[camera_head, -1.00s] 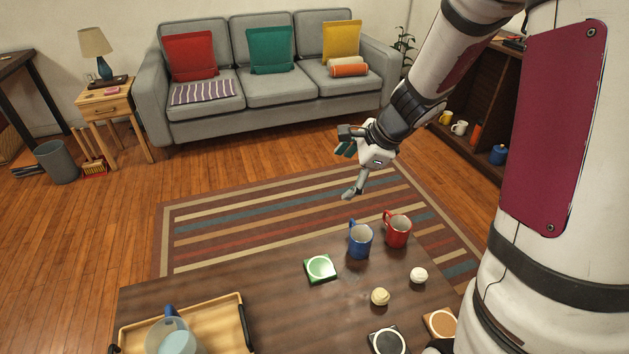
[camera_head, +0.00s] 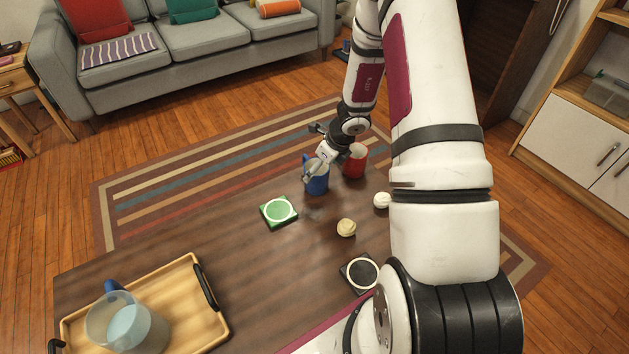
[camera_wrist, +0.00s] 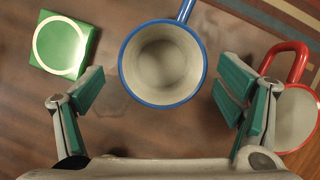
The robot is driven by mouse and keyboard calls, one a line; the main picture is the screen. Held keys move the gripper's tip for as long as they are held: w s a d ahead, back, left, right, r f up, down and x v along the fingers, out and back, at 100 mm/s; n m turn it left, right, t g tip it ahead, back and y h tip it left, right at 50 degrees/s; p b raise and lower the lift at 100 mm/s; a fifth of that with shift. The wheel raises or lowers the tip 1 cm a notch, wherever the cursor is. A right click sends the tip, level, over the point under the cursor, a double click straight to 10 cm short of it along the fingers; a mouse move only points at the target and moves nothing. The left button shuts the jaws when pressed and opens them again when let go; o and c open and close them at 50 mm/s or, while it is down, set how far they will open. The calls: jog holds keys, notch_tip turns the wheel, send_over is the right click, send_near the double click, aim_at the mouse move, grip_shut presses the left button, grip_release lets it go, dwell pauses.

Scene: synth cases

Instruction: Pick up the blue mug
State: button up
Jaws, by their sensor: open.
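The blue mug (camera_head: 317,182) stands upright on the dark wooden table, partly covered by my gripper in the head view. In the wrist view the blue mug (camera_wrist: 162,64) shows from above, empty, with a blue rim, a pale inside and its handle towards the top. My gripper (camera_head: 314,155) is over the mug. In the wrist view my gripper (camera_wrist: 162,92) is open, one finger at the lower left of the mug and the other at its right. No contact shows, and the height of the fingertips against the rim is hard to tell.
A red mug (camera_head: 354,163) stands close to the right; it also shows beside the right finger (camera_wrist: 296,118). A green coaster (camera_head: 279,212) lies to the left. Two small pale balls, a dark coaster (camera_head: 345,277) and a wooden tray (camera_head: 203,335) with a clear jug are on the table.

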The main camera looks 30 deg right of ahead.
jog(key=shift+b+x, duration=1.4)
jog(key=shift+x, duration=2)
jog(key=shift+d, duration=0.15)
jog(key=shift+c, duration=0.5)
jog(key=shift+s, duration=0.1)
jog(key=c, duration=1.2)
